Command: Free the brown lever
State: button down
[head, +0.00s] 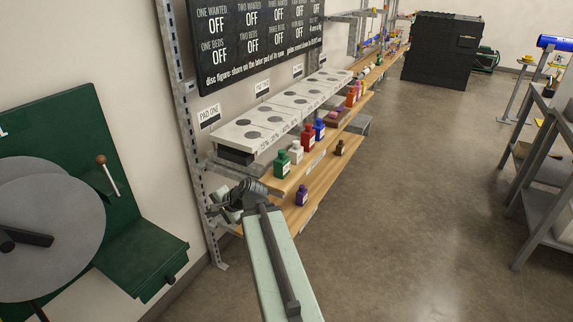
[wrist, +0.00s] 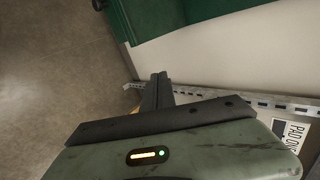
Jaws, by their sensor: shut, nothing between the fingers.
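A lever with a brown ball knob (head: 101,160) and a pale rod stands on the dark green machine (head: 95,125) at the left of the head view. The rod slants down to the right from the knob. My gripper (head: 216,209) is to the right of the lever and lower in the picture, by the metal upright, apart from the lever. In the wrist view my gripper's fingers (wrist: 156,90) are together and empty. The green machine (wrist: 185,14) shows at the top of the wrist view. The lever does not show there.
A large grey disc (head: 45,225) is on the green machine's front, with a green box (head: 140,265) jutting out below right. A metal upright (head: 190,140) and wooden shelves (head: 330,165) with several coloured bottles are beside my arm. The floor (head: 420,190) at right is open.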

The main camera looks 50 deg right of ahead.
jog(key=s+a+f+n+g+h, duration=0.1)
jog(key=s+a+f+n+g, duration=0.1)
jog(key=a+n, duration=0.3)
jog(key=s+a+f+n+g, duration=0.3)
jog(key=s+a+n+g, duration=0.1)
jog(key=a, duration=0.5)
jog(key=s+a+f+n+g+h, duration=0.1)
jog(key=s+a+f+n+g, duration=0.1)
jog(key=a+n, duration=0.5)
jog(key=shift+s+a+f+g+h, duration=0.35)
jog(key=shift+s+g, duration=0.25)
jog(key=shift+s, duration=0.35)
